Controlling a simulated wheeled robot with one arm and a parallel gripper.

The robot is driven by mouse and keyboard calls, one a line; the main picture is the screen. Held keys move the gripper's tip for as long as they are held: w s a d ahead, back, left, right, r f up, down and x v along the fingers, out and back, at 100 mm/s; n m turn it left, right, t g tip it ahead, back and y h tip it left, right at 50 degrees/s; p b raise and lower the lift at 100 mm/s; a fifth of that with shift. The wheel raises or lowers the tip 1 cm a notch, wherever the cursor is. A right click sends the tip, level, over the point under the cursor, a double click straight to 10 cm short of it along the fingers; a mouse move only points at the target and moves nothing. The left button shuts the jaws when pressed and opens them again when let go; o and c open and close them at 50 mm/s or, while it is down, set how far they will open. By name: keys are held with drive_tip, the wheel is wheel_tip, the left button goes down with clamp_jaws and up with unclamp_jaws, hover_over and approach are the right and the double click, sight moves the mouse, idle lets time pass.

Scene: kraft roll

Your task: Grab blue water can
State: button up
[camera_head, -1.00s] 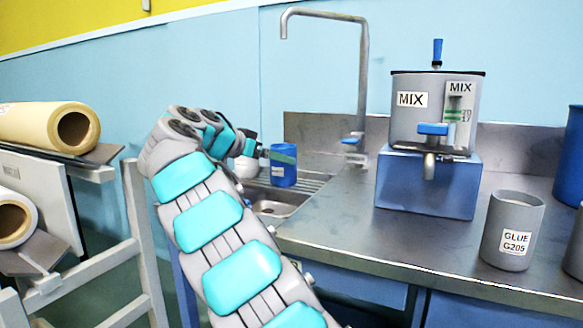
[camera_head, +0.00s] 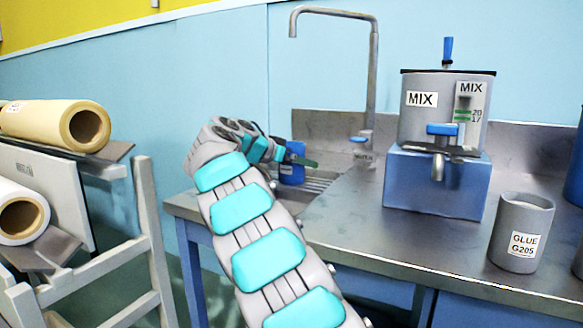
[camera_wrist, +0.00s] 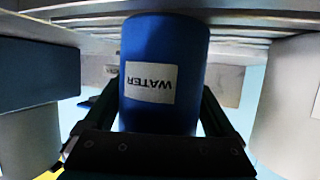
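The blue water can (camera_head: 291,172) stands on the ribbed drainboard beside the sink, partly hidden by my gripper. In the wrist view, which is upside down, the can (camera_wrist: 165,60) shows its white WATER label, inverted. My gripper (camera_wrist: 162,112) has one finger on each side of the can, spread about as wide as it. Contact between fingers and can is not clear. In the head view my gripper (camera_head: 300,160) is at the can, with a greenish finger crossing in front of it.
A tall faucet (camera_head: 373,85) rises behind the can. The MIX tank (camera_head: 440,110) stands on a blue box (camera_head: 435,185) to the right, with a grey glue can (camera_head: 521,232) nearer the front. Paper rolls (camera_head: 60,125) lie on a rack at left. A pale container (camera_wrist: 290,110) is close in the wrist view.

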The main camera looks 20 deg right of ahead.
drive_tip(key=c, duration=1.3)
drive_tip(key=shift+c, duration=0.2)
drive_tip(key=shift+r, duration=0.3)
